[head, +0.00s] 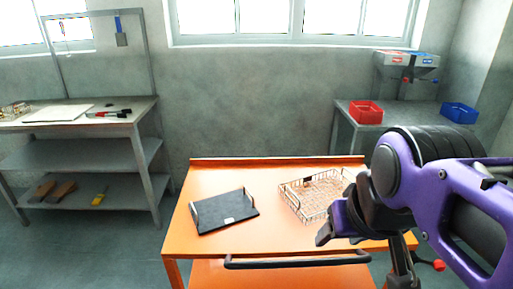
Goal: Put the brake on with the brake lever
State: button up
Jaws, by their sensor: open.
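My gripper (328,233) is purple and dark grey and reaches in from the right, in front of the orange cart (270,240). By the look of it the jaws are open, with nothing seen between them. A small red part (439,265) shows low at the right, beside the cart and partly behind my arm. It may be the brake lever, but I cannot tell for sure. The cart has a dark push handle (297,261) along its front edge. The cart's wheels are not visible.
A dark tray (225,212) and a wire basket (318,194) stand on the cart. A grey shelf bench (80,125) stands at the left. A table at the right holds a red bin (366,112) and a blue bin (459,112). Floor is clear between bench and cart.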

aim_at(438, 265)
jog(key=k+j+z, duration=0.1)
jog(key=z, duration=1.4)
jog(key=i+l+z, duration=0.1)
jog(key=i+l, duration=0.2)
jog(key=l, duration=0.2)
jog(key=i+l+z, duration=0.1)
jog(key=i+l, duration=0.25)
jog(key=k+z, duration=0.1)
jog(key=z, duration=0.25)
jog(key=u, duration=0.15)
jog(key=i+l+u, duration=0.1)
jog(key=u, duration=0.15)
